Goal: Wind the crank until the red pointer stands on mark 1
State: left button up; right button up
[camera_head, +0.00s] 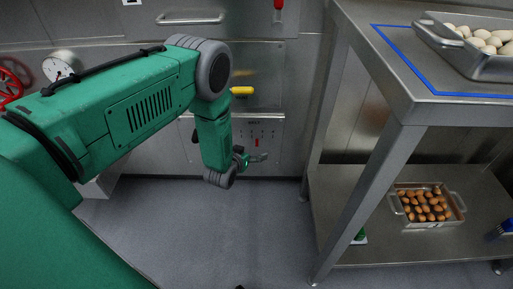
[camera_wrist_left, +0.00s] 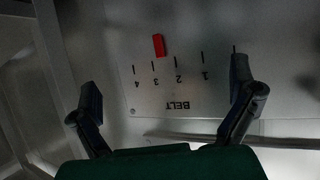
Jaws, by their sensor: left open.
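The red pointer (camera_wrist_left: 158,45) shows in the left wrist view on a grey panel (camera_wrist_left: 205,100) marked BELT, seen upside down. It stands between marks 3 and 2, closer to 3; mark 1 (camera_wrist_left: 204,74) is to its right in that view. The pointer is small in the head view (camera_head: 257,143). My left gripper (camera_head: 252,159) is in front of the panel, open and empty, its fingers (camera_wrist_left: 165,75) at either side of the scale. A yellow handle (camera_head: 242,91) shows above the panel; I cannot tell whether it is the crank. My right gripper is not in view.
A steel table (camera_head: 408,97) at the right holds a tray of pale eggs (camera_head: 432,35); a tray of brown eggs (camera_head: 458,222) is on its lower shelf. A red wheel (camera_head: 12,97) and a gauge (camera_head: 60,66) are at the left. The floor (camera_head: 240,230) in front is clear.

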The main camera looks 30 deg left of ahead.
pick_arm(q)
jog(key=shift+d+r, duration=0.15)
jog(key=p+v, duration=0.8)
jog(key=v, duration=0.2)
jog(key=shift+p, duration=0.3)
jog(key=s+d+r+m+g+p, duration=0.1)
jog(key=s+d+r+g+p, duration=0.2)
jog(key=s, duration=0.6)
jog(key=s+d+r+m+g+h+p, duration=0.1)
jog(key=s+d+r+g+p, duration=0.1)
jog(key=s+r+g, duration=0.3)
jog(key=s+d+r+g+h+p, duration=0.1)
jog(key=s+d+r+g+p, duration=0.2)
jog(key=s+r, duration=0.5)
jog(key=s+p, duration=0.1)
jog(key=s, duration=0.6)
jog(key=shift+d+r+m+g, duration=0.2)
jog(key=shift+d+m+g, duration=0.15)
jog(key=shift+m+g, duration=0.05)
